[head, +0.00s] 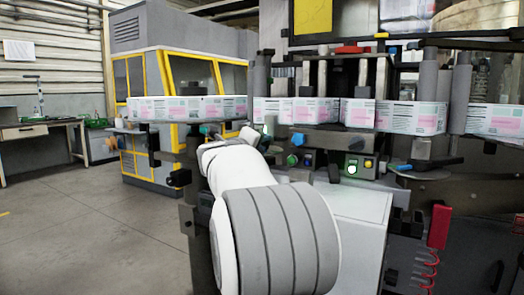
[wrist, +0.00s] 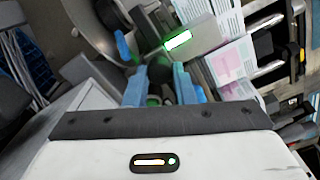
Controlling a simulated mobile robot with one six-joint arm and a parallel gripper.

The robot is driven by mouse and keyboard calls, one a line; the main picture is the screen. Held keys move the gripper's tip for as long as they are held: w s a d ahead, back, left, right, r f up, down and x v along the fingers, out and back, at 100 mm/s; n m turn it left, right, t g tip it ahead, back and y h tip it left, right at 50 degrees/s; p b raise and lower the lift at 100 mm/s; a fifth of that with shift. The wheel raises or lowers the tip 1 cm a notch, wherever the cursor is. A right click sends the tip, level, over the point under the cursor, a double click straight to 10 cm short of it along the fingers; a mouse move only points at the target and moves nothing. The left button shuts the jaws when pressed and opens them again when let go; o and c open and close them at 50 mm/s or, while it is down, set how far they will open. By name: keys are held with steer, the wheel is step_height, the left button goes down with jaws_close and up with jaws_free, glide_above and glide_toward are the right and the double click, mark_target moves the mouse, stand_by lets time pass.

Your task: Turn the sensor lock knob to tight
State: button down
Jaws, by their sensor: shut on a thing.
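My gripper (wrist: 160,84) shows in the wrist view with its two blue fingers closed on a small dark knob (wrist: 158,73). This appears to be the sensor lock knob; its markings and turn angle cannot be read. A green-lit sensor block (wrist: 178,40) sits just beyond the fingers, slightly right. In the head view, my white and grey arm reaches into the labeller and hides the gripper and the held knob.
A strip of printed labels (head: 413,116) runs across the machine; it also shows close to the right of the fingers (wrist: 228,62). A blue lever (wrist: 122,45) stands left of them. The left floor is clear.

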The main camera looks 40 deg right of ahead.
steer(key=m+b, duration=0.1)
steer(key=m, duration=0.2)
steer(key=m+b, duration=0.1)
steer(key=shift+f+m+b, duration=0.3)
steer(key=shift+b, duration=0.05)
steer(key=m+b, duration=0.2)
steer(key=m, duration=0.2)
steer(key=shift+w, duration=0.1)
steer(key=shift+r+m+b, duration=0.1)
steer(key=shift+m+b, duration=0.2)
steer(key=c, duration=1.2)
jaws_free()
steer(key=shift+r, duration=0.1)
steer(key=shift+a, duration=0.15)
steer(key=p+v, duration=0.1)
steer(key=v, duration=0.6)
steer(key=shift+s+a, duration=0.2)
steer(key=shift+a, duration=0.05)
